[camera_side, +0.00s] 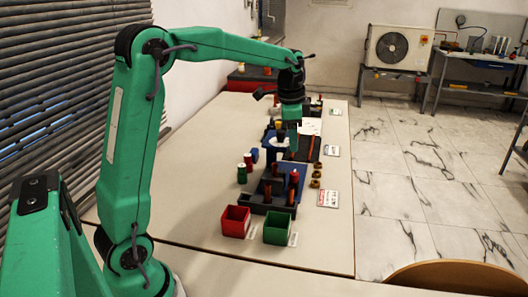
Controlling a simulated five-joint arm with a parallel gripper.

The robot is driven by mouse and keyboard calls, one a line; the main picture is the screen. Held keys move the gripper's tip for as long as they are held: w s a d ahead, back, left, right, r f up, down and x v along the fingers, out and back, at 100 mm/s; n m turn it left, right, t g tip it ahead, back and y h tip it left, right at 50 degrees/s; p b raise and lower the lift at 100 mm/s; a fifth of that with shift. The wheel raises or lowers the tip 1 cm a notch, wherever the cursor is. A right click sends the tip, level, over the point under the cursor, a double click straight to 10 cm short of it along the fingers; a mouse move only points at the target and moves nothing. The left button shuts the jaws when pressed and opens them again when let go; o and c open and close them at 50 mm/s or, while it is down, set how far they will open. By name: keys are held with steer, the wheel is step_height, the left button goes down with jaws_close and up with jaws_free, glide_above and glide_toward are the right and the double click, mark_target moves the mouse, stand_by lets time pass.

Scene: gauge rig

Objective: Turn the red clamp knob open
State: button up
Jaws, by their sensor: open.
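My gripper (290,152) points down over the middle of the rig on the table. It is open, and nothing shows between its jaws at this size. Small upright red pieces stand near it: one (294,178) just in front of the gripper, and a slim red-brown one (311,140) to its right. I cannot tell which, if any, is the red clamp knob, or how it is turned. The gripper may hide part of the rig behind it. I cannot tell whether it touches anything.
A red bin (235,222) and a green bin (277,229) stand at the near end of the rig. Green and red cylinders stand left of the gripper. Brass-coloured rings (316,183) and white cards (328,198) lie to the right. The near part of the table (190,215) is clear.

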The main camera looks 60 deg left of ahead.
mark_target(294, 173)
steer(key=w+a+f+m, duration=0.1)
steer(key=w+a+f, duration=0.1)
steer(key=f, duration=0.1)
steer(key=w+a+f+m+g, duration=0.1)
steer(key=w+a+f, duration=0.2)
steer(key=w+a+f+m, duration=0.1)
steer(key=w+a+f, duration=0.1)
steer(key=a+f, duration=0.1)
steer(key=shift+w+f+g, duration=0.25)
steer(key=shift+f+g, duration=0.15)
steer(key=shift+f, duration=0.1)
steer(key=shift+f, duration=0.15)
steer(key=shift+s+f, duration=0.1)
steer(key=shift+f, duration=3.7)
steer(key=c, duration=1)
steer(key=shift+o, duration=0.2)
